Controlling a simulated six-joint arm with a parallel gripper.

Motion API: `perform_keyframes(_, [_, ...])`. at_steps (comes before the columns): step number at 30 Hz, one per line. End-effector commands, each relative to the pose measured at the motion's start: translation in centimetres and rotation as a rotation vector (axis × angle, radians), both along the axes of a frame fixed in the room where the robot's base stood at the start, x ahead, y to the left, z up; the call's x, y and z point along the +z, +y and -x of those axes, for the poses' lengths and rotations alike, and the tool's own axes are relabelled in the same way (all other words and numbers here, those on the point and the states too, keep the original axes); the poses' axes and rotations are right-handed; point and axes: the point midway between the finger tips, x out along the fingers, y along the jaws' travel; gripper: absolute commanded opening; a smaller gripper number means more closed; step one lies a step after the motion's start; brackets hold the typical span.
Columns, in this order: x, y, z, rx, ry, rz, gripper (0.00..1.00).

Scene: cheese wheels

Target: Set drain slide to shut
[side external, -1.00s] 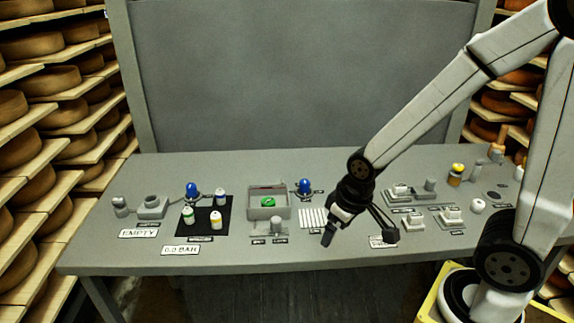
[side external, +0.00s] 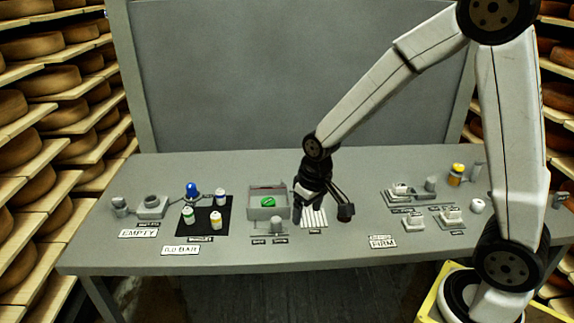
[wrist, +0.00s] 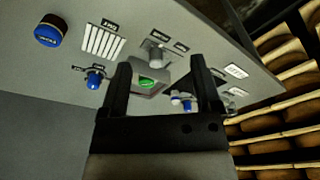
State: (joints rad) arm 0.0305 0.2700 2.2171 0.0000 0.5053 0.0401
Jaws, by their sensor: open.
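A grey knob (side external: 277,224), which looks like the drain slide, stands near the table's front edge below a grey box. Two small dark labels lie in front of it, too blurred to read; the knob is nearer the right one. In the wrist view the knob (wrist: 157,52) shows beyond and between my fingers. My gripper (side external: 302,218) points down over the table, right of the knob and apart from it. In the wrist view my gripper (wrist: 160,75) has its two dark fingers spread, with nothing between them.
The grey box (side external: 253,212) holding a green disc (side external: 268,202) is behind the knob. A white striped patch (side external: 315,218) lies beside my gripper. A black mat (side external: 203,205) with several small canisters is at left. A blue cap (wrist: 50,30) shows in the wrist view. Grey fixtures (side external: 412,222) stand at right.

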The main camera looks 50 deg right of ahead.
Motion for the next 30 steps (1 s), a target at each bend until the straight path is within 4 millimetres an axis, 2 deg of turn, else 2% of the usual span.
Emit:
perform_keyframes(1, [-0.4,-0.3,-1.3,-0.011,0.014,-0.002,0.81])
perform_keyframes(6, [-1.5,-1.0,-5.2,-0.045,0.054,-0.006,0.81])
perform_keyframes(15, [-4.3,-2.5,-10.8,-0.103,0.122,-0.012,0.81])
perform_keyframes(21, [-5.4,-3.0,-12.5,-0.122,0.145,-0.013,0.81])
perform_keyframes(30, [-5.7,-3.1,-12.8,-0.126,0.149,-0.014,0.81])
